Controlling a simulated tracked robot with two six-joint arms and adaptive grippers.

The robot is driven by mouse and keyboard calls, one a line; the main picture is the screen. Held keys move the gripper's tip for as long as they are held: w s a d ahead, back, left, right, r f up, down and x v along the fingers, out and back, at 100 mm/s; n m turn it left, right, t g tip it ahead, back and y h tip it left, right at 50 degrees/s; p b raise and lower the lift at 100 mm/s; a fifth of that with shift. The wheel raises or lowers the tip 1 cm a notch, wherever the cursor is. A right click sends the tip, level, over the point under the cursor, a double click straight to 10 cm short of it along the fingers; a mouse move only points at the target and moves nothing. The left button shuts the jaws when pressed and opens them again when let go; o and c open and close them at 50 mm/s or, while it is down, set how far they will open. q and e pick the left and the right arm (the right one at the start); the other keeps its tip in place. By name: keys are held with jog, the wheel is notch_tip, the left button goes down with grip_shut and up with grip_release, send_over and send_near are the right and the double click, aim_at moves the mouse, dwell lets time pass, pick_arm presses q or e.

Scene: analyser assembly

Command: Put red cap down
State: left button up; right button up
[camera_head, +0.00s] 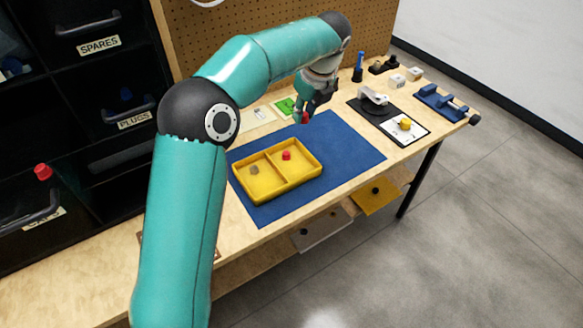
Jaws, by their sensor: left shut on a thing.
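My left gripper (307,112) is shut on a small red cap (305,118), mostly hidden by the fingers. It is over or near the far edge of the blue mat (345,145); I cannot tell whether the cap touches the surface. Another red cap (286,155) sits in the right compartment of the yellow tray (262,198). A third red piece (43,172) is at the far left by the black drawers. My right gripper is not in view.
A small grey-brown piece (254,169) lies in the tray's left compartment. A green card (285,106) lies behind the mat. A white device on a black pad (372,98), a yellow piece on a white plate (405,124) and a blue fixture (437,101) stand right. The mat's right part is clear.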

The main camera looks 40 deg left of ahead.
pick_arm(q)
jog(key=shift+a+f, duration=0.15)
jog(key=shift+f, duration=0.25)
jog(key=b, duration=0.2)
send_over(300, 171)
jog(key=f, duration=1.2)
jog(key=shift+s+d+f, duration=0.25)
jog(key=shift+s+d, duration=0.05)
jog(key=shift+d, duration=0.1)
jog(key=shift+f, duration=3.25)
jog(key=shift+f, duration=0.1)
jog(key=o, duration=0.7)
jog(key=v, duration=1.2)
jog(key=shift+p, duration=0.3)
jog(key=shift+s, duration=0.1)
